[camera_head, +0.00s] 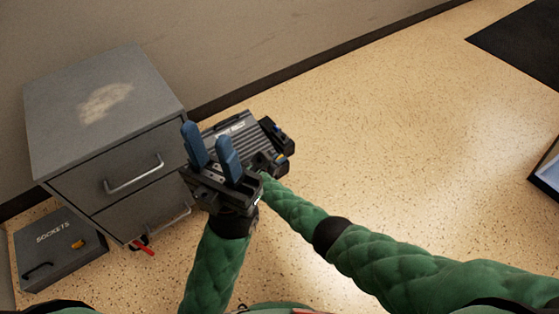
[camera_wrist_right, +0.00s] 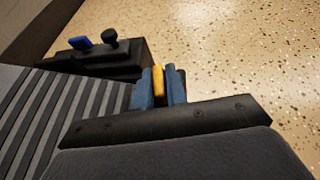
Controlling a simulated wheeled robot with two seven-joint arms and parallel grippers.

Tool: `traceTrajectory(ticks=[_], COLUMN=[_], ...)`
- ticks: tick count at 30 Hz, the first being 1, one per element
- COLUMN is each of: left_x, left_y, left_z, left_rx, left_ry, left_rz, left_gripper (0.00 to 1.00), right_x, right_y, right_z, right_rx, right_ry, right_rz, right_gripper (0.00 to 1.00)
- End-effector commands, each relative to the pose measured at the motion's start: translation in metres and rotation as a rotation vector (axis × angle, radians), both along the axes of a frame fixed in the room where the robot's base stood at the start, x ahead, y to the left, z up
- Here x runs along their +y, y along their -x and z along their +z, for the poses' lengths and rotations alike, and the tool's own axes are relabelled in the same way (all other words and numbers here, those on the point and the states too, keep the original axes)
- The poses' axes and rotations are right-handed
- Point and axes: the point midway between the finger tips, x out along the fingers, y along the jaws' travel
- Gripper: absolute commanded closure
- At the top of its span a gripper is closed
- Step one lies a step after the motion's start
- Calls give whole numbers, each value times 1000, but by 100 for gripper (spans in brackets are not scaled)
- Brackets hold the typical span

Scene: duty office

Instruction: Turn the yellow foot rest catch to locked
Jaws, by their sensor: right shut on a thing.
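The foot rest (camera_head: 236,130) is a dark grey ribbed platform on the floor beside the cabinet. Its ribbed top also shows at the left of the right wrist view (camera_wrist_right: 45,110). The yellow catch (camera_wrist_right: 158,80) is a small upright lever in the right wrist view. My right gripper (camera_wrist_right: 159,88) has its blue fingers shut on the catch, one on each side. The catch's lower part is hidden. In the head view, my left gripper (camera_head: 207,140) is open and empty, its blue fingers raised in front of the foot rest and covering part of it.
A grey drawer cabinet (camera_head: 105,125) stands left of the foot rest. A SOCKETS case (camera_head: 55,255) and a red-handled tool (camera_head: 143,248) lie on the floor. A black block (camera_wrist_right: 115,70) bears a blue and a black knob.

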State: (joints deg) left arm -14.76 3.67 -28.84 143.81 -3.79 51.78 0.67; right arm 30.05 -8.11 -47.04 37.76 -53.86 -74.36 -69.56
Motion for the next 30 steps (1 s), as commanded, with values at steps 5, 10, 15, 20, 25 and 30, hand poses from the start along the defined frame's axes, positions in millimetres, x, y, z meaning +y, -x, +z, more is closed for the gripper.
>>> traceTrajectory(ticks=[5,10,15,20,25,30], left_x=[-2,-3,-4,-4,-4,-4], left_y=[0,0,0,-1,-1,0], left_z=[-12,-16,-17,-17,-17,-17], left_rx=[2,4,7,8,8,8], left_ry=[-20,-27,-30,-31,-30,-30], left_rz=[1,6,8,8,8,8], left_gripper=[66,66,66,66,66,66], right_x=[0,-1,-1,-1,-1,-2], right_y=[0,0,0,0,-1,-1], right_z=[-2,-1,-1,0,0,0], right_rx=[1,2,1,0,0,0], right_ry=[0,1,0,0,0,0], right_rz=[-94,-146,-171,-175,-174,-174], right_gripper=[100,100,100,100,100,67])
